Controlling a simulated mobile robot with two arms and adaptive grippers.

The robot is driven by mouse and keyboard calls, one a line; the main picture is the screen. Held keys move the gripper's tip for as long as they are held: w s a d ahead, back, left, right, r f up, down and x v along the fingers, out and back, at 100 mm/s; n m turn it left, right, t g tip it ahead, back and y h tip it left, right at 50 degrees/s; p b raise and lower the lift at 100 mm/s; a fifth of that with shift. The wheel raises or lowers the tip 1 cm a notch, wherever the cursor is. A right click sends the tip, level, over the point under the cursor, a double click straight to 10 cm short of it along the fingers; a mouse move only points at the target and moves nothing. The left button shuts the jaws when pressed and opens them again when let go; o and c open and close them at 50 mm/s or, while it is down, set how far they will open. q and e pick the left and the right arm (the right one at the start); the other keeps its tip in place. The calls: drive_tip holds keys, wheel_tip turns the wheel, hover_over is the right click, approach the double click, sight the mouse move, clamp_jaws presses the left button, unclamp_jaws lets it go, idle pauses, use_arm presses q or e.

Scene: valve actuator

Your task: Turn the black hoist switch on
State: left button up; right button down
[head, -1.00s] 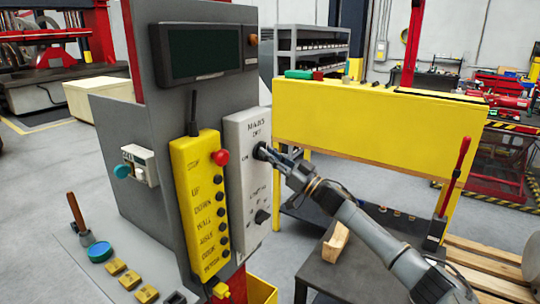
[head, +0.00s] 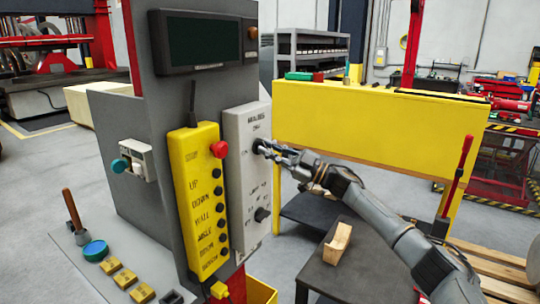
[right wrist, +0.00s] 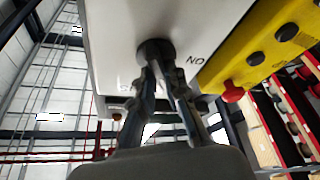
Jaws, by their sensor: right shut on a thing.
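A light grey panel (head: 246,185) on the side of the grey cabinet carries two black rotary switches, one above the other. The upper black switch (head: 259,144) has blurred lettering around it; the lower black switch (head: 262,214) is free. I cannot read which label says hoist. My right gripper (head: 270,149) reaches in from the right and is shut on the upper switch. In the right wrist view the two fingers (right wrist: 162,76) close around the round black knob (right wrist: 155,50), partly hiding it. My left gripper is not in view.
A yellow pendant (head: 198,205) with a red button and several black buttons hangs just left of the panel. A grey cabinet screen (head: 205,45) is above. A yellow bench (head: 375,120) stands behind my right arm, and a dark table (head: 345,270) with a wooden block is below it.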

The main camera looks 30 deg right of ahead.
drive_tip(key=shift+n+g, duration=0.85)
drive_tip(key=shift+n, duration=1.2)
drive_tip(key=shift+n+g, duration=0.8)
drive_tip(key=shift+n, duration=1.3)
drive_tip(key=shift+n+g, duration=0.85)
drive_tip(key=shift+n, duration=1.2)
drive_tip(key=shift+f, duration=0.1)
drive_tip(key=c, duration=1.4)
unclamp_jaws()
drive_tip(key=shift+o, duration=0.2)
drive_tip(key=shift+s, duration=0.1)
drive_tip(key=v, duration=1.2)
